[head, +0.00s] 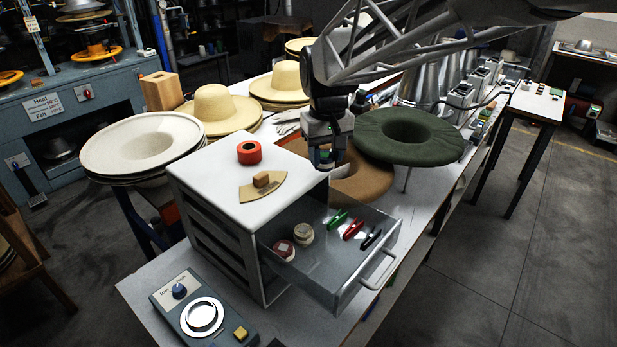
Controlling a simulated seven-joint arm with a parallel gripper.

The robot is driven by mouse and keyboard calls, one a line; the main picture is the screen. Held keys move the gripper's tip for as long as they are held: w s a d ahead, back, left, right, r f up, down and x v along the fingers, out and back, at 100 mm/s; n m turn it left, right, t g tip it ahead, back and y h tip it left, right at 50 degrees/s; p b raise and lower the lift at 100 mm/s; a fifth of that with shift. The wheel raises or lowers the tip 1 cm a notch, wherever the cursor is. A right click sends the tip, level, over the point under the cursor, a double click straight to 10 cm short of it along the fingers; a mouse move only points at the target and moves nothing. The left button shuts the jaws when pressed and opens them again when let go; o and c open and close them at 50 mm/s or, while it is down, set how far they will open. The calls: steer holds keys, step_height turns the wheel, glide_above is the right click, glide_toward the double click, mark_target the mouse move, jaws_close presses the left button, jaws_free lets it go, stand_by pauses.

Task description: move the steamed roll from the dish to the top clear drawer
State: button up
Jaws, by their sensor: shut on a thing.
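My gripper (323,160) hangs pointing down just behind the right back edge of the white cabinet, in front of the brown hat. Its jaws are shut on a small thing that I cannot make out. The clear drawer (345,278) is pulled out of the top of the cabinet, with its handle towards the lower right. The round silver dish (203,316) on the blue-grey steam unit looks empty. I cannot tell which roll is the steamed one.
On the white cabinet (205,168) are an orange-red roll (249,152) and a wooden block (262,180) on a tan fan-shaped piece. A green hat (408,135) and a brown hat (365,180) lie behind the drawer. Straw hats (213,108) and a white hat (145,143) stand left.

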steer(key=s+a+f, duration=0.1)
steer(key=s, duration=0.8)
steer(key=s+a+f+n, duration=0.1)
steer(key=s, duration=0.7)
steer(key=shift+s+f+n, duration=0.25)
steer(key=shift+s+n, duration=0.05)
steer(key=shift+s, duration=0.05)
glide_above(324, 273)
steer(key=shift+f, duration=3.15)
steer(key=shift+f, duration=1.85)
steer(key=shift+f, duration=0.2)
steer(key=o, duration=0.9)
